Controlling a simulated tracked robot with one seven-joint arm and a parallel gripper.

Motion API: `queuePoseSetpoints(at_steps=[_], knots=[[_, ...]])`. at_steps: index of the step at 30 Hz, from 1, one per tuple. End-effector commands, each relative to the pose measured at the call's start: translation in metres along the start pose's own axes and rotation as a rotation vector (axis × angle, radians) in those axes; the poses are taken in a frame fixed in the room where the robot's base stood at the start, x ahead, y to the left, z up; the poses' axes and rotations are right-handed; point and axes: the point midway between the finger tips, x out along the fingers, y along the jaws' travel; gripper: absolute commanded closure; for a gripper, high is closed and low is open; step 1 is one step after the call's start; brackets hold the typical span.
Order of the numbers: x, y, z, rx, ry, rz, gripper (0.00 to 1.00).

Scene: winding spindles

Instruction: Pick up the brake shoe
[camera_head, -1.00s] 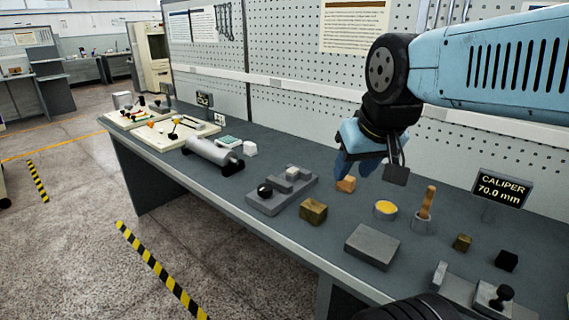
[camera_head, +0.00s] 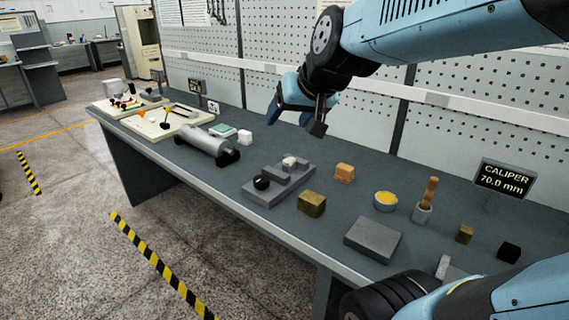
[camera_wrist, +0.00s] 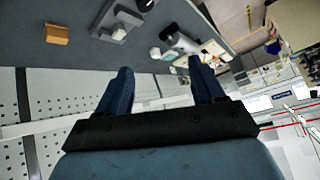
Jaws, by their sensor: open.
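No part is labelled as the brake shoe, so I cannot tell for sure which one it is. A tan-orange block (camera_head: 344,173) stands on the grey workbench (camera_head: 300,240) and may be it; it also shows at the upper left of the wrist view (camera_wrist: 57,33). Other small blocks are a dark brass block (camera_head: 311,203), a smaller brass block (camera_head: 464,234) and a black block (camera_head: 509,252). My gripper (camera_head: 298,108) is open and empty, raised above the bench's back side, up and left of the tan-orange block. Both fingers show in the wrist view (camera_wrist: 160,72), with nothing between them.
A grey stepped fixture (camera_head: 276,185) with a black knob and pale block stands by the brass block. A grey slab (camera_head: 372,239), yellow-filled cup (camera_head: 386,200), wooden-handled tool (camera_head: 427,198) and caliper sign (camera_head: 504,178) are to the right. A metal cylinder (camera_head: 205,143) lies left. A pegboard rises behind.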

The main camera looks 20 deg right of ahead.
Motion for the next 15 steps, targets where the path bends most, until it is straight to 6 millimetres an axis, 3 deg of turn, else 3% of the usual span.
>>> queuePoseSetpoints(at_steps=[6,15], knots=[[0.057,-0.037,-0.075,0.117,0.184,-0.085,0.32],[0.137,-0.048,-0.145,0.329,0.403,-0.015,0.32]])
